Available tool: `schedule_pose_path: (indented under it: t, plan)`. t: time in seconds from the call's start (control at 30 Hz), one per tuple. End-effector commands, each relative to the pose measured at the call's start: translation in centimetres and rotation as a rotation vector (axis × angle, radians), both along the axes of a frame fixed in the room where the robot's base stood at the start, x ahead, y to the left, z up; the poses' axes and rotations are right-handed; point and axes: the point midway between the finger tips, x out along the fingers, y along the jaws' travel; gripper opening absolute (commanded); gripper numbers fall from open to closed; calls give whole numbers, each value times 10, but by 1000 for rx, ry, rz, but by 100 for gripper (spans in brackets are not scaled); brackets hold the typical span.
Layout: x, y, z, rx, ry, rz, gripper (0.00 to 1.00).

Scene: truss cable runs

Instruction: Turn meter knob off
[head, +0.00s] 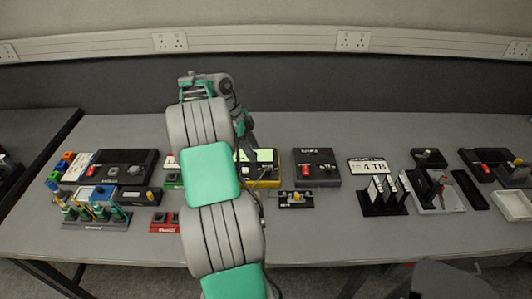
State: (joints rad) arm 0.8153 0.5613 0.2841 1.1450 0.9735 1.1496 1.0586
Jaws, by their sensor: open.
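The meter (264,182) is a dark box with yellow edges and a pale green screen, standing on the table in the middle of the head view. Its left part is hidden behind my arm. I cannot make out its knob. My gripper (250,150) is only partly seen, past the right side of my arm, with its dark end in front of or just above the meter's screen. It is open. I cannot tell whether it touches the meter.
A dark box with a red switch (316,168) stands right of the meter, and a small dark module with a yellow knob (296,198) lies in front. A black rack of upright cards (384,196) stands further right. Screwdrivers in a stand (95,213) are at the left.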

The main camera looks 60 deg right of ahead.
Motion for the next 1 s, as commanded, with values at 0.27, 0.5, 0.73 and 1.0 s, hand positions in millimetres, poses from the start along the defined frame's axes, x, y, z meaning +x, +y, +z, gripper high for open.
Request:
schedule_pose_path:
  t: [0.27,0.5,0.73,1.0]
  plan:
    - [-25,-15,-31,-23,5,-118,46]
    - [-40,-19,-68,-23,4,-114,46]
    - [-43,-20,-76,-25,2,-112,46]
    - [-42,-20,-76,-23,2,-111,32]
